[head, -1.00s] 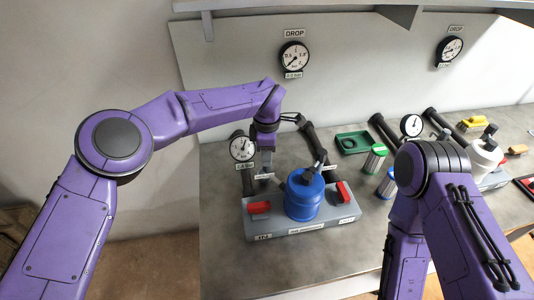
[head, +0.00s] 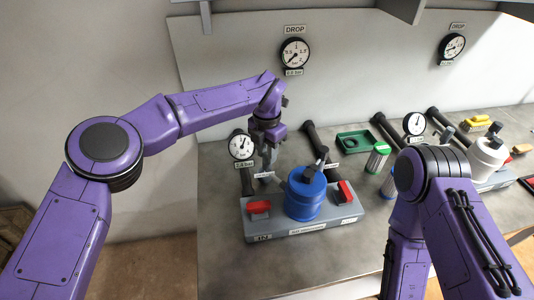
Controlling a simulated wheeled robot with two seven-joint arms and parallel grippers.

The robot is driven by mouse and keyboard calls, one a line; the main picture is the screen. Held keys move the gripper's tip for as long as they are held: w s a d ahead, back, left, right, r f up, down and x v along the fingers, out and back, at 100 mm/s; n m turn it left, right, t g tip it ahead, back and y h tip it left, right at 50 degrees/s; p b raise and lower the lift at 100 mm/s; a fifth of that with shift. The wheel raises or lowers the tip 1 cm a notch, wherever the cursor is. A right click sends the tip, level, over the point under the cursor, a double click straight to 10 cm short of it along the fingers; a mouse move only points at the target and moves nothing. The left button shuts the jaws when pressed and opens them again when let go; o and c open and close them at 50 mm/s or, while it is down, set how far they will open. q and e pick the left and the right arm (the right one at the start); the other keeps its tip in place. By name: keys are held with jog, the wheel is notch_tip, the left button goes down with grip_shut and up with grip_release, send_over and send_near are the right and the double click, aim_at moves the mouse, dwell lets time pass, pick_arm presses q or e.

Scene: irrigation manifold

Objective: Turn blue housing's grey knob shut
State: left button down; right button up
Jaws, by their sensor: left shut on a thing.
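The blue housing (head: 305,196) stands upright on a grey base block (head: 300,229), with a red handle (head: 259,208) to its left and another red handle (head: 345,191) to its right. A dark fitting (head: 317,168) sits on its top. My left gripper (head: 268,172) points down just behind and left of the blue housing. It is shut on the grey knob, which is mostly hidden by the fingers and small in the picture. My right arm comes down at the right, and its gripper is out of view.
A gauge (head: 241,146) stands left of my left gripper. Dark pipes (head: 319,140) run behind. A green tray (head: 353,141), green-topped and blue canisters, and a white housing (head: 487,157) stand to the right. The counter in front of the base block is clear.

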pick_arm(q)
jog(key=n+b, duration=0.1)
jog(key=n, duration=0.2)
jog(key=shift+n, duration=0.3)
jog(key=shift+n+b, duration=0.8)
jog(key=shift+n, duration=0.7)
jog(key=shift+r, duration=0.1)
jog(key=c, duration=0.8)
grip_release()
notch_tip(320, 180, up, 10)
jog(key=shift+r+b, duration=0.25)
jog(key=shift+b, duration=0.1)
